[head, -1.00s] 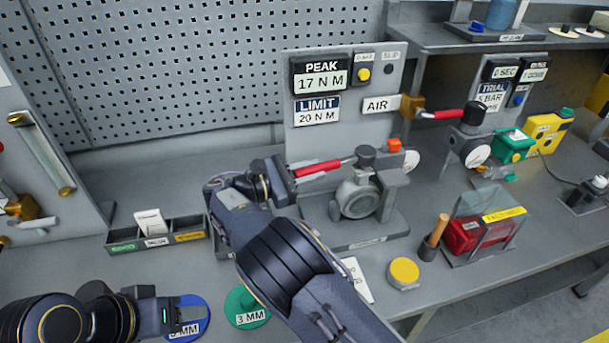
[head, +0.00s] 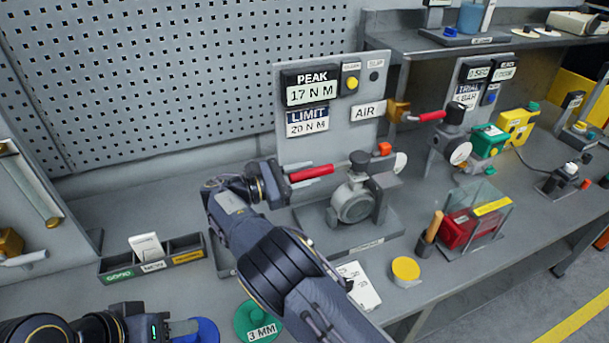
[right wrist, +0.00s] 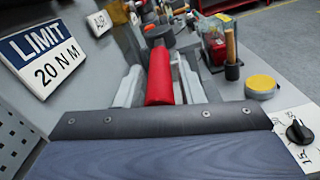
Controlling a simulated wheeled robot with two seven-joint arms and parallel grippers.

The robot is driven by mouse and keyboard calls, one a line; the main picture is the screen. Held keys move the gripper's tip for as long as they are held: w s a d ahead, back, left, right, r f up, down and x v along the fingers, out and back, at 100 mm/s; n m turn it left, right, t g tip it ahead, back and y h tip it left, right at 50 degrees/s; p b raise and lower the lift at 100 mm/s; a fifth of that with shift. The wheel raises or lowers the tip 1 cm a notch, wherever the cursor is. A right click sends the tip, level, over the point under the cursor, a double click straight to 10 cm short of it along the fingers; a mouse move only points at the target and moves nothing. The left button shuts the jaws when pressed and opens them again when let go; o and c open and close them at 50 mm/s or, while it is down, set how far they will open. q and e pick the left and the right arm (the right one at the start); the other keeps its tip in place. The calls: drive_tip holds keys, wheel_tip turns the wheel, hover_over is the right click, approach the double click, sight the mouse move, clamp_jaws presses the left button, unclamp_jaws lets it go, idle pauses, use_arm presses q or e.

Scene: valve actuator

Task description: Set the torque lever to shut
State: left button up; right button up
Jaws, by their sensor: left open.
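The torque lever has a red handle (head: 311,173) and a grey shank, joined to a dark hub on a grey valve body (head: 354,201) on the bench. It points left from the hub. My right gripper (head: 287,178) is at the handle's left end. In the right wrist view, its pale fingers (right wrist: 160,88) lie close along both sides of the red handle (right wrist: 160,76), with no clear gap. My left gripper (head: 185,328) is open and empty at the lower left, above a blue disc (head: 205,331).
A panel (head: 330,145) behind the valve reads PEAK 17 N M and LIMIT 20 N M. A yellow round cap (head: 406,270), a wooden-handled tool (head: 433,228) and a clear-covered red box (head: 455,231) stand right of it. A divided tray (head: 187,256) stands left.

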sight(290, 179)
drive_tip(key=shift+o, duration=0.6)
drive_tip(key=shift+a+f, duration=0.1)
drive_tip(key=shift+a, duration=0.15)
drive_tip(key=b+v, duration=0.2)
drive_tip(key=v, duration=0.4)
drive_tip(key=shift+a, duration=0.2)
drive_tip(key=shift+s+a, duration=0.25)
drive_tip(key=shift+a, duration=0.15)
